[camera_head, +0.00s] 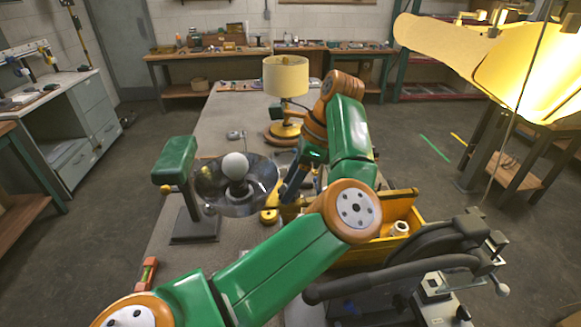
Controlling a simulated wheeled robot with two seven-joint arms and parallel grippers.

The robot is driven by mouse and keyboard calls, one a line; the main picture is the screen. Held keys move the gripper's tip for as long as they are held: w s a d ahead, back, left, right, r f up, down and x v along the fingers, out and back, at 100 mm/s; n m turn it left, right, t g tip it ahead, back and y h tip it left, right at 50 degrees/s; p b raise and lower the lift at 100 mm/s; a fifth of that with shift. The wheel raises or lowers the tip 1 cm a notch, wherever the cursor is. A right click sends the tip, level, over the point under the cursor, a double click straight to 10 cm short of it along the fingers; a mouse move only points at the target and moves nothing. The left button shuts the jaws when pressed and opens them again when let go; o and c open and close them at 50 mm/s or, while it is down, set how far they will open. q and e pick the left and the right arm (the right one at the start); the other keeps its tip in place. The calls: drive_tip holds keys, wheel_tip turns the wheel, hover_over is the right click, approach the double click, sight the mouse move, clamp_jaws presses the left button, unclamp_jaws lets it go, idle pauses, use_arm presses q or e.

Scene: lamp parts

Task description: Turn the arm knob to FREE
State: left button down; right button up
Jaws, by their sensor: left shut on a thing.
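A desk lamp with a silver reflector bowl (223,207) and a white bulb (235,166) stands on the bench, left of my left gripper. A small brass-yellow knob (268,216) sits at the bowl's right edge. My left gripper (273,203) reaches down from the upper right, its dark fingers shut at this knob. The fingers partly hide the contact, and no FREE mark is readable. A green block (175,160) on a post with a dark base (195,226) stands left of the bowl. My right gripper is not in view.
A cream-shaded table lamp (286,76) stands behind my left arm. A yellow bin (400,210) and a dark grey machine (420,265) lie to the right. A large glowing shade (450,45) hangs upper right. An orange level (149,272) lies front left. The bench's far part (225,110) is mostly clear.

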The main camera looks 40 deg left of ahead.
use_arm(q)
drive_tip(key=n+g+h, duration=0.1)
drive_tip(key=n, duration=0.3)
drive_tip(key=shift+a+r+n+p, duration=0.1)
drive_tip(key=shift+n+p, duration=0.2)
drive_tip(key=shift+p, duration=0.05)
drive_tip(key=n+h, duration=0.1)
drive_tip(key=n, duration=0.2)
drive_tip(key=shift+h, duration=0.3)
drive_tip(key=shift+n, duration=0.3)
drive_tip(key=shift+f+g, duration=0.2)
drive_tip(key=shift+g, duration=0.1)
drive_tip(key=c, duration=0.5)
unclamp_jaws()
drive_tip(key=shift+s, duration=0.1)
